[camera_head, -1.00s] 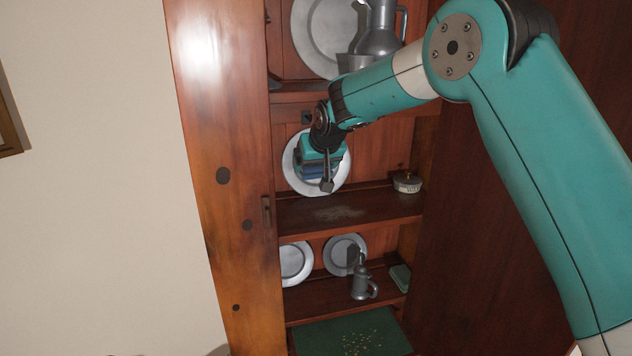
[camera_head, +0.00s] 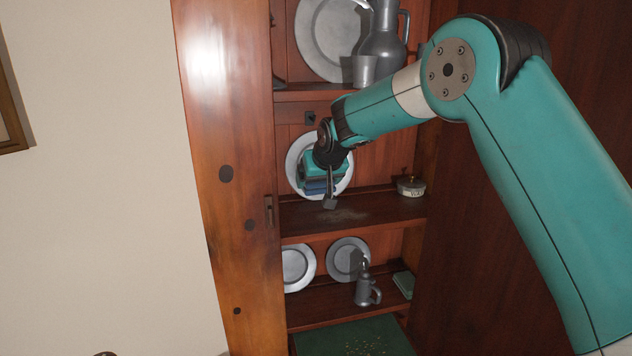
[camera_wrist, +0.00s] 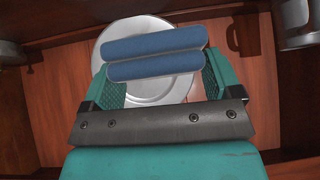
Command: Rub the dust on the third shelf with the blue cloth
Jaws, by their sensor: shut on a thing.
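A pale patch of dust (camera_head: 352,214) lies on the dark wooden shelf (camera_head: 385,209) with the small lidded pot. My gripper is just above this shelf, in front of a pewter plate, and hides part of the dust. I cannot tell whether the cloth touches the shelf.
The pewter plate (camera_head: 293,160) leans on the back wall behind my gripper. The lidded pot (camera_head: 411,187) stands at the shelf's right end. A cup (camera_head: 364,71) and jug (camera_head: 381,40) stand above; plates and a tankard (camera_head: 367,291) stand below. The cabinet door (camera_head: 215,180) is at left.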

